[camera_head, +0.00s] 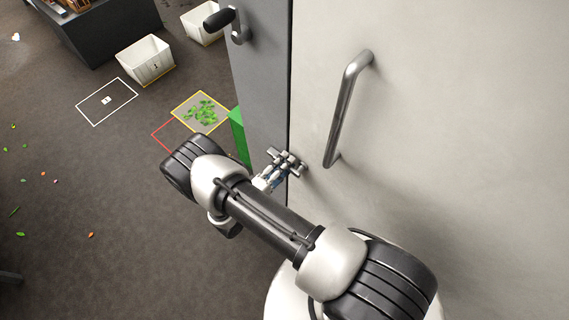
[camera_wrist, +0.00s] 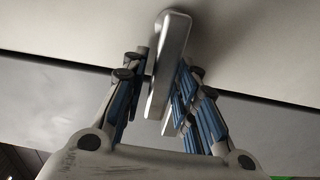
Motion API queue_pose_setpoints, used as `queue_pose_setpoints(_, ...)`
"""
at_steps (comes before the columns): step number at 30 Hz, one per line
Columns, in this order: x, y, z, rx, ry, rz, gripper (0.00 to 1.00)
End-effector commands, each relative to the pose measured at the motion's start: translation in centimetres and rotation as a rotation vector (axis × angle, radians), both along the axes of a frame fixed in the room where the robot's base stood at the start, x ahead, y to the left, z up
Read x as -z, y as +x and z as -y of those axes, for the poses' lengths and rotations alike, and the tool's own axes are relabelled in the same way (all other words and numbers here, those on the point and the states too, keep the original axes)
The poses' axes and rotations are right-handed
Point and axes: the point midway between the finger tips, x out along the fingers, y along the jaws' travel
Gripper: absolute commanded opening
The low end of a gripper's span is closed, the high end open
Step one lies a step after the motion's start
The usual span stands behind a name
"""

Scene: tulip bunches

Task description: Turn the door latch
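The door latch (camera_wrist: 174,45) is a flat silver metal lever at the seam between the pale panel and the grey panel. It stands between the fingers of my gripper (camera_wrist: 163,80), with blue-padded fingers on both sides. The fingers lie very close to the lever; I cannot tell whether both sides press on it. In the head view my gripper (camera_head: 283,163) is at the door seam, below and left of the long bar handle. There the fingers mostly hide the latch. The pale door (camera_head: 460,130) appears closed against the grey panel (camera_head: 262,85).
The long metal bar handle (camera_head: 345,105) sticks out just right of my gripper. A black-gripped lever (camera_head: 222,19) is higher on the grey panel. A green post (camera_head: 238,135), white bins (camera_head: 147,62) and a patch of leaves (camera_head: 201,112) are left. The dark floor at lower left is mostly open.

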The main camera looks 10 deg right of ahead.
Motion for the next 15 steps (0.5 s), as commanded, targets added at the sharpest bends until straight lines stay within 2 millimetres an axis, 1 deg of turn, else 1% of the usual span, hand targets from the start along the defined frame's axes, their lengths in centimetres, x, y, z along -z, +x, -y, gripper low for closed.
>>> queue_pose_setpoints(1, 0.02, -0.03, 0.03, 0.000, -0.001, -0.002, 0.33)
queue_pose_setpoints(3, 0.03, -0.04, 0.04, 0.001, -0.002, -0.002, 0.38)
queue_pose_setpoints(4, 0.04, -0.05, 0.05, 0.001, -0.002, -0.002, 0.38)
queue_pose_setpoints(12, 0.06, -0.10, 0.03, 0.001, -0.002, -0.005, 0.38)
queue_pose_setpoints(15, 0.06, -0.37, -0.47, -0.002, -0.002, -0.005, 0.38)
